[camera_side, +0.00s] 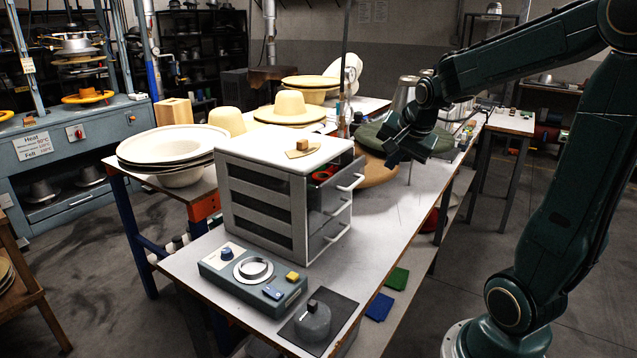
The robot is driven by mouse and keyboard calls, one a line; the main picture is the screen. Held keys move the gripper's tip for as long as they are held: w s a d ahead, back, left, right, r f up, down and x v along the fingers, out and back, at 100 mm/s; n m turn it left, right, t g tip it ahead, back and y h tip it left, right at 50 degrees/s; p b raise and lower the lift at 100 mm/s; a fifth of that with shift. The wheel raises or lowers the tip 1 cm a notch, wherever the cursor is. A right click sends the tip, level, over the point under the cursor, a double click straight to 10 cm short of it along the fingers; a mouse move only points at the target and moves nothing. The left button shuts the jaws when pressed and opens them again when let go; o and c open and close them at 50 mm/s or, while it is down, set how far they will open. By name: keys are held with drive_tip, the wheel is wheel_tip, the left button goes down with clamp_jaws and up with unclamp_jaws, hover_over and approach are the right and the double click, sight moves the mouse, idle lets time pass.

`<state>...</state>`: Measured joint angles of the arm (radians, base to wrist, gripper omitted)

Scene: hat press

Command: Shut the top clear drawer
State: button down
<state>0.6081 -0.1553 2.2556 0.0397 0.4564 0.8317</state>
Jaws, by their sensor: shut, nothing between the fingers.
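A white drawer cabinet (258,205) with dark side panels stands on the workbench in the side view. Its top clear drawer (335,188) is pulled out to the right, with a white bar handle (351,182) and a red item (323,174) inside. A lower drawer (330,232) with its own white handle also sticks out to the right. My gripper (390,160) is dark green, shut and empty. In the picture it is up and to the right of the top drawer's handle, apart from it.
On the bench front are a blue-grey control box (251,276) and a dark round weight (313,322) on a black mat. A small wooden piece (303,148) lies on the cabinet top. Hats and brims (290,110) fill the bench behind. Bare bench shows right of the drawers.

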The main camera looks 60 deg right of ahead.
sight(346, 179)
drive_tip(key=w+d+f, duration=0.2)
drive_tip(key=w+f, duration=0.5)
drive_tip(key=shift+w+d+f, duration=0.25)
drive_tip(key=shift+d+f, duration=0.15)
idle(0.6)
drive_tip(key=shift+w, duration=2.25)
drive_tip(key=shift+w+a, duration=0.1)
drive_tip(key=shift+r, duration=0.1)
